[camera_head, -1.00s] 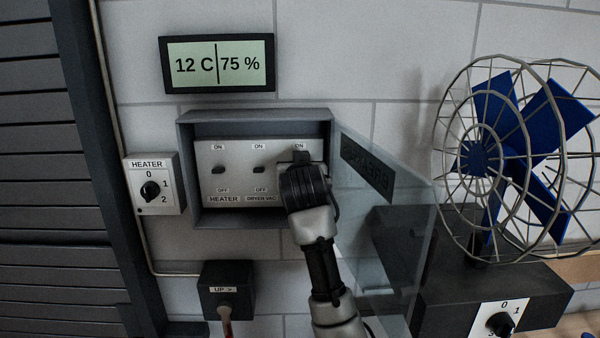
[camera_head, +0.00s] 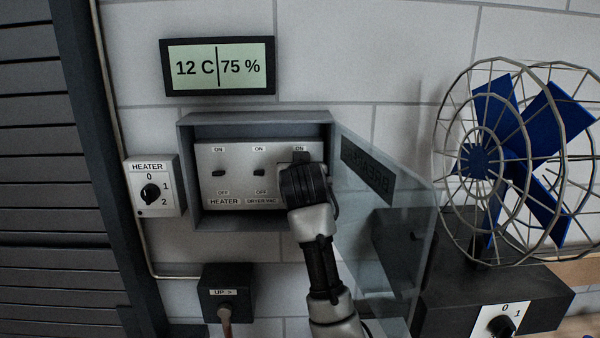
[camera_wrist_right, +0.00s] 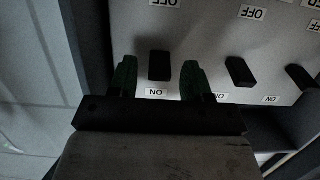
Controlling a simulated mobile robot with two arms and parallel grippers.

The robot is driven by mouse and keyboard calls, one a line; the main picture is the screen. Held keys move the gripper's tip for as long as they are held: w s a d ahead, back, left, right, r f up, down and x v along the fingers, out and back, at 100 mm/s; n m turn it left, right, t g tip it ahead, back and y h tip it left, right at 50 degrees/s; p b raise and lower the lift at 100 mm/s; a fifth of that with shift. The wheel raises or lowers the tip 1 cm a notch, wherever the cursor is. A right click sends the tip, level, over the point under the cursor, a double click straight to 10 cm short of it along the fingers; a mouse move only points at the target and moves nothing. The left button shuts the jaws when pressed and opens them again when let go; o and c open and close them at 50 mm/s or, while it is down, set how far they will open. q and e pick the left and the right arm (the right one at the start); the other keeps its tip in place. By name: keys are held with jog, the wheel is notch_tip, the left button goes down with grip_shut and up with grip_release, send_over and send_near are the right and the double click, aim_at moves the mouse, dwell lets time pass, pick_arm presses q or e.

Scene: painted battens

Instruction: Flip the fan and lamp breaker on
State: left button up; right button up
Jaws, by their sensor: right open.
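The open breaker box (camera_head: 186,165) is on the wall, with a grey panel (camera_head: 238,160) of switches. My right gripper (camera_head: 301,162) is in front of the rightmost switch and hides it and its OFF label in the head view. In the right wrist view, turned upside down, this rightmost breaker switch (camera_wrist_right: 159,66) is a black lever between its OFF and ON labels. The open fingers of my right gripper (camera_wrist_right: 158,78) stand on either side of it, with gaps visible. I cannot tell whether the lever is on or off. My left gripper is not in view.
The heater switch (camera_head: 218,173) and dryer/vac switch (camera_head: 259,172) sit left of my gripper. The clear cover (camera_head: 385,225) hangs open at the right, close to my arm. A blue fan (camera_head: 515,150) stands right; a heater dial (camera_head: 150,193) is left of the box.

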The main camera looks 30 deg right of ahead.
jog(key=shift+s, duration=0.1)
jog(key=b+v, duration=0.4)
jog(key=v, duration=0.6)
jog(key=shift+s+a, duration=0.25)
jog(key=shift+r, duration=0.1)
